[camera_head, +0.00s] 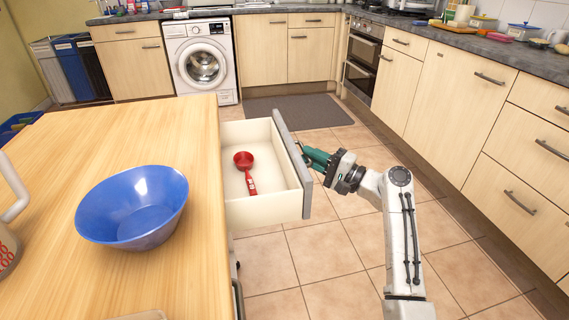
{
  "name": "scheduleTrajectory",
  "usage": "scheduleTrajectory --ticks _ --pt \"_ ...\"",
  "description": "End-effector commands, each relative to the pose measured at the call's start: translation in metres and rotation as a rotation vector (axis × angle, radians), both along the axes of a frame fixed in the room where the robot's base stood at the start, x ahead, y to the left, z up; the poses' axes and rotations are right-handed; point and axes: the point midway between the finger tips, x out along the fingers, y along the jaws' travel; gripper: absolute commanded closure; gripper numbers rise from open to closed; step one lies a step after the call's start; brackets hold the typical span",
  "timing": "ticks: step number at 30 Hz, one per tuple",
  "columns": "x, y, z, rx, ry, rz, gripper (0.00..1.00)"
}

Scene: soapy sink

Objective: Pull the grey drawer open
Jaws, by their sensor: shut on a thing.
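The grey drawer (293,164) has a grey front and a cream inside, and it stands pulled out from the wooden-topped island. A red ladle or scoop (247,171) lies inside it. My gripper (304,152), with green fingers, reaches in from the right at the outer side of the drawer front. It is shut on the drawer's handle, which is mostly hidden by the fingers and the front panel.
A blue bowl (132,208) stands on the island's wooden top (190,125). Tiled floor (335,240) is clear right of the drawer. Wooden cabinets (450,110) line the right side, and a washing machine (203,62) stands at the back.

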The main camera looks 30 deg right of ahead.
Motion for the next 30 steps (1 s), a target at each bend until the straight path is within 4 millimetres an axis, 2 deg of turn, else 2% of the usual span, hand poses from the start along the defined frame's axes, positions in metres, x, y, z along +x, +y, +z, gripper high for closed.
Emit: scheduleTrajectory --ticks 3,9,15,25,26,30 --pt "-0.007 -0.021 -0.003 0.0 0.002 -0.001 1.0" --pt "-0.014 -0.042 -0.002 -0.001 0.004 0.001 1.0" --pt "-0.016 -0.049 -0.003 0.0 0.004 0.001 1.0" --pt "-0.017 -0.05 -0.003 0.0 0.004 0.001 1.0" --pt "-0.017 -0.05 -0.003 0.0 0.004 0.001 0.83" --pt "-0.016 -0.05 -0.002 -0.001 0.004 0.001 0.7"
